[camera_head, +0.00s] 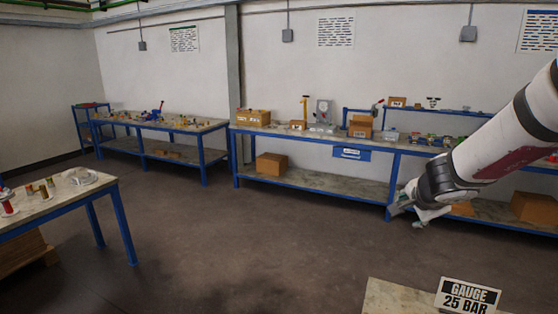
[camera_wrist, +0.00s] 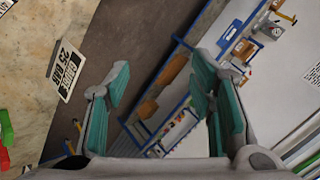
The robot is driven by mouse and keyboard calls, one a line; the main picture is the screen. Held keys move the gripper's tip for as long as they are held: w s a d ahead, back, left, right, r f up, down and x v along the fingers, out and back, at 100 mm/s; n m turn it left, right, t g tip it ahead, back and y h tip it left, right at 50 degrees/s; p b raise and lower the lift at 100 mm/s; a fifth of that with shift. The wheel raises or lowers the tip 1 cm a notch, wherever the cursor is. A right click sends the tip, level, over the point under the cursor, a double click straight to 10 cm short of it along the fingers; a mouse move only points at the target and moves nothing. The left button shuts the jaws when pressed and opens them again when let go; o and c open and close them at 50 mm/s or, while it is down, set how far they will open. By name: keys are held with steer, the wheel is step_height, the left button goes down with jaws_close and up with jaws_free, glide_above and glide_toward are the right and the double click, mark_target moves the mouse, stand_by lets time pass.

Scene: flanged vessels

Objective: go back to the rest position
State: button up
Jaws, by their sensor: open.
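My gripper (camera_head: 418,212) is at the end of my white arm, on the right side of the head view, in the air in front of the long blue workbench. In the wrist view my gripper (camera_wrist: 160,112) shows two teal-padded fingers spread wide apart. Nothing is between the fingers; only floor and bench show behind them. The head view shows no vessel near my gripper.
A table corner (camera_head: 400,298) with a "GAUGE 25 BAR" sign (camera_head: 467,296) is at the lower right. A side table (camera_head: 50,204) holding small parts stands at left. The long workbench (camera_head: 310,180) carries boxes along the wall. The middle floor (camera_head: 230,240) is clear.

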steer(key=s+a+r+n+y, duration=0.1)
steer(key=s+a+r+n, duration=0.25)
steer(key=a, duration=0.25)
steer(key=s+a+r+n+y+b, duration=0.1)
steer(key=s+a+r+n+y, duration=0.15)
steer(key=s+a, duration=0.2)
steer(key=s+a+r+n+y, duration=0.1)
steer(key=s+a+r+n, duration=0.2)
steer(key=a, duration=0.4)
steer(key=s+f+n+g, duration=0.1)
steer(key=s+n, duration=0.1)
steer(key=s, duration=0.4)
steer(key=s+d+f+n+g+h, duration=0.1)
steer(key=s+n, duration=0.1)
steer(key=s, duration=0.4)
steer(key=s+d+f+n+g+b, duration=0.1)
steer(key=s+n, duration=0.1)
steer(key=s, duration=0.4)
steer(key=shift+s+d+f+n+h, duration=0.2)
steer(key=shift+s+f+n+h, duration=0.1)
steer(key=shift+n+h, duration=0.1)
